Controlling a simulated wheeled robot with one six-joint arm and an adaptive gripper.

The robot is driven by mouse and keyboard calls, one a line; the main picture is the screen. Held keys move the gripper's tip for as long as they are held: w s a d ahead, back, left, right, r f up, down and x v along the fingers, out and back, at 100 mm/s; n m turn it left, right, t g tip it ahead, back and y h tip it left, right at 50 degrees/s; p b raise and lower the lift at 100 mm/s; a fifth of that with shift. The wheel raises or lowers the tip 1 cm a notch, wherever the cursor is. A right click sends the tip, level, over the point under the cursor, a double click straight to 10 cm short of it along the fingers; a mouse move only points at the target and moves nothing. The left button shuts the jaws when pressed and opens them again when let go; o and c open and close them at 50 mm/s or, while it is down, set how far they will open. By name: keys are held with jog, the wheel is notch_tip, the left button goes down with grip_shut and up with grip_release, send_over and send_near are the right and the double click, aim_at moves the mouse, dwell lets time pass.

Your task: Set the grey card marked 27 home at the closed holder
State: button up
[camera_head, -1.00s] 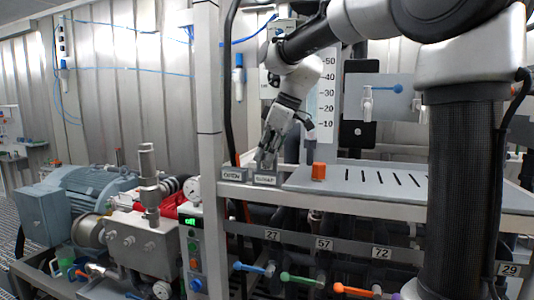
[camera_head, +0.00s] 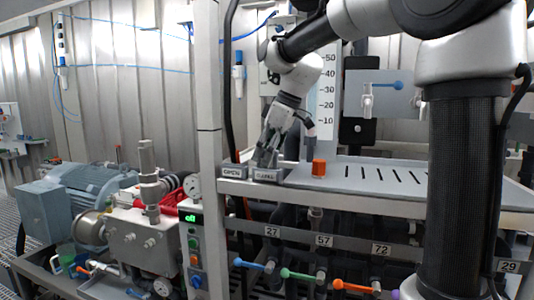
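The closed holder (camera_head: 267,175) is a small grey block with a white label, at the left front of the shelf. The open holder (camera_head: 232,170) stands just to its left. My gripper (camera_head: 266,157) points down, tilted, with its fingertips right at the top of the closed holder. Something grey shows at the fingertips, but I cannot tell it apart from the fingers, so whether it is the card marked 27 is unclear. No number on a card is readable there.
The slotted grey plate (camera_head: 360,188) is otherwise bare. A white upright post (camera_head: 209,120) rises close left of the holders. Coloured valve handles, including a blue one (camera_head: 248,264), lie below.

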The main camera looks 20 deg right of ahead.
jog(key=v, duration=1.2)
jog(key=shift+a, duration=0.1)
jog(key=s+d+f+m+h, duration=0.2)
jog(key=s+d+f+m, duration=0.3)
jog(key=s+f, duration=0.5)
jog(key=s+d+f+m+t+h, duration=0.1)
jog(key=s+d+f+m, duration=0.4)
jog(key=s+f, duration=0.5)
jog(key=s+d, duration=0.1)
jog(key=s, duration=0.2)
jog(key=shift+s+f+m+t+h, duration=0.25)
jog(key=shift+s+m+t+h, duration=0.05)
jog(key=shift+m+h, duration=0.1)
